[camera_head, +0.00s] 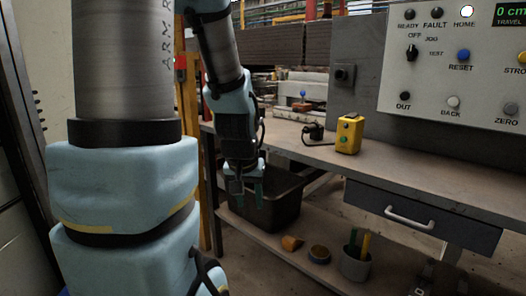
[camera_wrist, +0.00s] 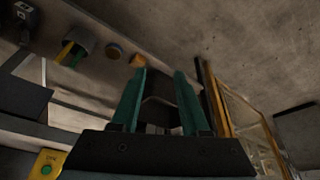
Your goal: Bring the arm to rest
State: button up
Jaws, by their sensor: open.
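My gripper (camera_head: 250,190) points down in front of the workbench, over the black bin on the lower shelf in the head view. In the wrist view its two green fingers (camera_wrist: 158,95) stand apart with nothing between them. My blue and grey arm fills the left of the head view and bends down to the gripper.
The workbench (camera_head: 400,170) carries a yellow button box (camera_head: 348,134) and faces a control panel (camera_head: 450,65). A yellow post (camera_head: 189,130) is close behind my gripper's left.

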jog(key=s+a+n+g, duration=0.1)
jog(key=s+a+g, duration=0.25)
jog(key=s, duration=0.25)
notch_tip(320, 180, up, 18)
jog(key=t+p, duration=0.1)
jog(key=p, duration=1.7)
jog(key=shift+w+f+y+p, duration=0.25)
jog(key=shift+y+p, duration=0.05)
jog(key=shift+p, duration=0.1)
jog(key=shift+d, duration=0.15)
